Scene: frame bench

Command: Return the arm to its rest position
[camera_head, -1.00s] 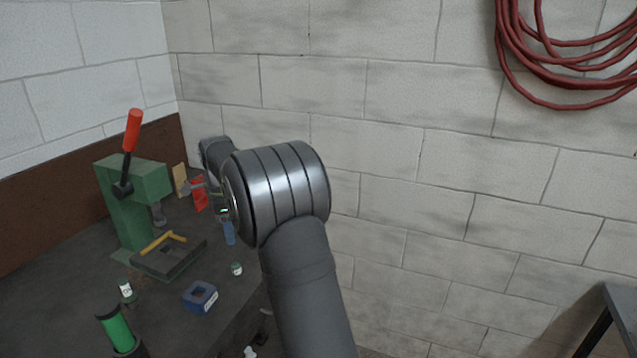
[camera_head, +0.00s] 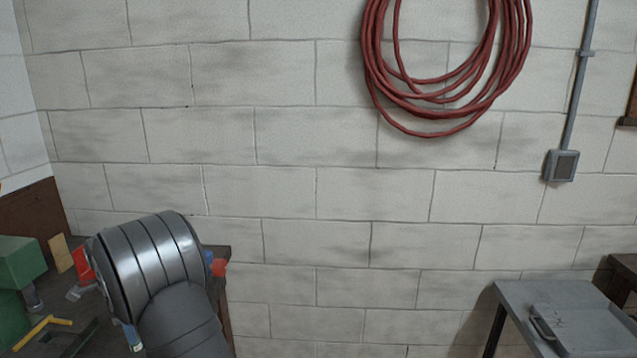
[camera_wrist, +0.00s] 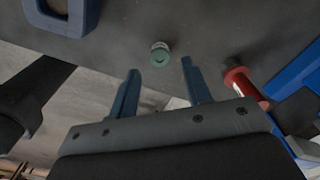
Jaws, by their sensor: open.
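My gripper (camera_wrist: 160,68) shows in the wrist view with its two blue-grey fingers apart and nothing between them. A small jar with a green lid (camera_wrist: 160,54) lies beyond the gap between the fingertips, on the dark bench top (camera_wrist: 205,25). In the head view my arm's grey rounded joint fills the lower left, over the bench. My gripper is hidden in the head view.
The wrist view shows a blue holder (camera_wrist: 62,22) at top left and a red cylinder (camera_wrist: 246,86) at right. In the head view a green press (camera_head: 20,262) stands at far left. A red hose (camera_head: 415,100) hangs above; a grey table (camera_head: 575,315) stands at right.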

